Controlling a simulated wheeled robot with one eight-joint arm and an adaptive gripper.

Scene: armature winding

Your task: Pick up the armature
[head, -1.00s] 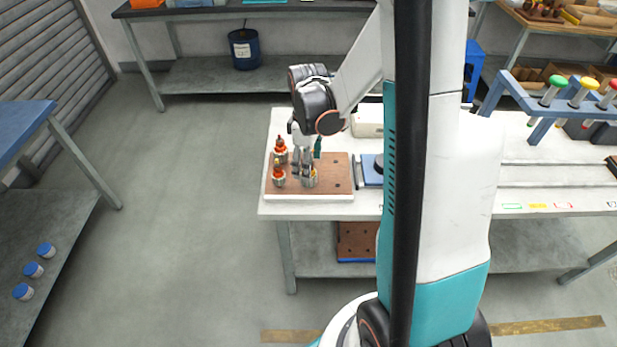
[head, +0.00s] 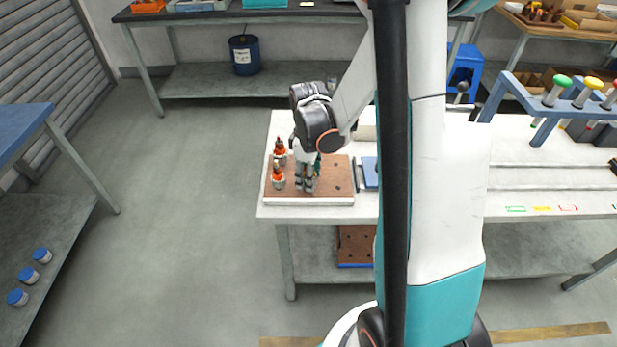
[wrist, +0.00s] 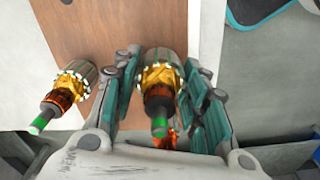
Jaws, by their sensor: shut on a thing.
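My gripper (head: 305,186) points down over the brown board near the table's left end. In the wrist view its fingers (wrist: 163,95) are shut around an armature (wrist: 158,78), with a grey core, yellow-orange windings and a green-tipped shaft. The fingers hide this armature almost fully in the head view, and I cannot tell whether it is clear of the board. A second armature (wrist: 67,92) stands to its left in the wrist view. The head view shows two armatures left of my gripper, a rear one (head: 280,151) and a front one (head: 278,179).
The brown board (head: 335,178) has empty holes on its right side. A blue item (head: 370,172) lies just right of it. A blue rack with coloured-handled tools (head: 540,106) stands further right. Open floor (head: 190,200) lies left of the white table (head: 300,213).

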